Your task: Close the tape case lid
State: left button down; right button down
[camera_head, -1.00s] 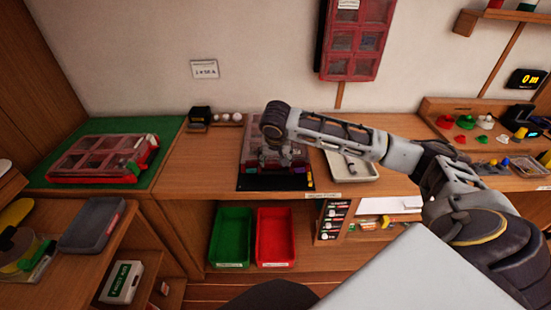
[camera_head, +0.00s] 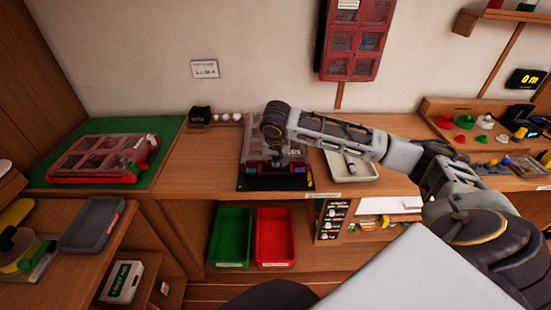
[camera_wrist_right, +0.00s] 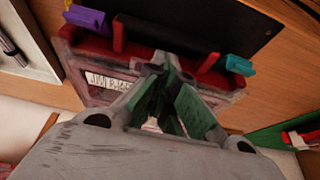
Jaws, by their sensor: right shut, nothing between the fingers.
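The tape case (camera_head: 250,145) is a red case with a clear, greyish lid, on a black mat at the middle of the bench. My right arm hides much of it. In the right wrist view, the case (camera_wrist_right: 97,48) shows a red front edge, a paper label, and purple and teal latch tabs. The lid appears to lie down over the case; whether it is fully seated I cannot tell. My right gripper (camera_head: 280,161) is shut and empty, over the front part of the case. Its green-padded fingers (camera_wrist_right: 165,122) show in the wrist view, close to the lid. My left gripper is out of view.
Another red case (camera_head: 100,160) lies on a green mat (camera_head: 165,140) at left. A white tray (camera_head: 362,178) stands right of the black mat (camera_head: 262,184). Green (camera_head: 218,238) and red (camera_head: 260,250) bins sit below. A red case (camera_head: 352,55) hangs on the wall.

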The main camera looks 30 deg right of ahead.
jog(key=shift+w+r, duration=0.1)
jog(key=shift+r, duration=0.05)
jog(key=c, duration=0.6)
grip_release()
jog(key=shift+o, duration=0.2)
jog(key=v, duration=1.2)
dwell(0.4)
